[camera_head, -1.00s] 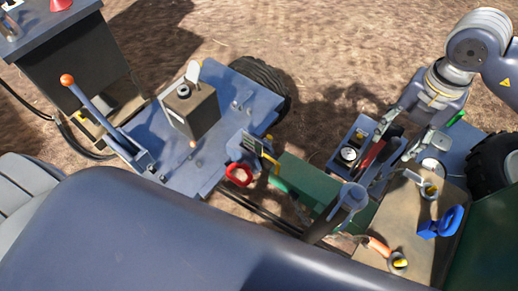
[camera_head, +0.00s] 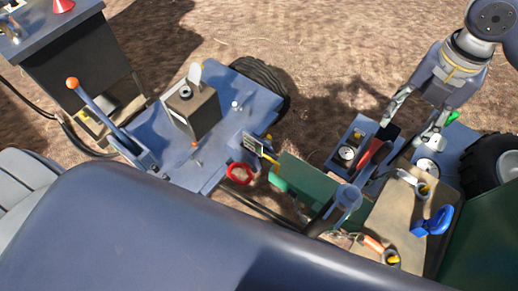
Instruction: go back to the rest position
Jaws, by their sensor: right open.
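My right gripper (camera_head: 408,122) comes in from the top right. Its two fingers are spread apart and nothing shows between them. It hangs just above the blue box with a gauge (camera_head: 345,153) and the dark and red parts beside it. A second round gauge (camera_head: 428,168) lies near its right finger. My left gripper does not show.
A tan panel (camera_head: 400,215) with a blue handle (camera_head: 433,221) and orange-tipped tools lies below the gripper. A green box (camera_head: 305,183) is left of it. A blue platform (camera_head: 235,118) carries a grey box and an orange-knobbed lever (camera_head: 95,105). Bare soil is open at the top.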

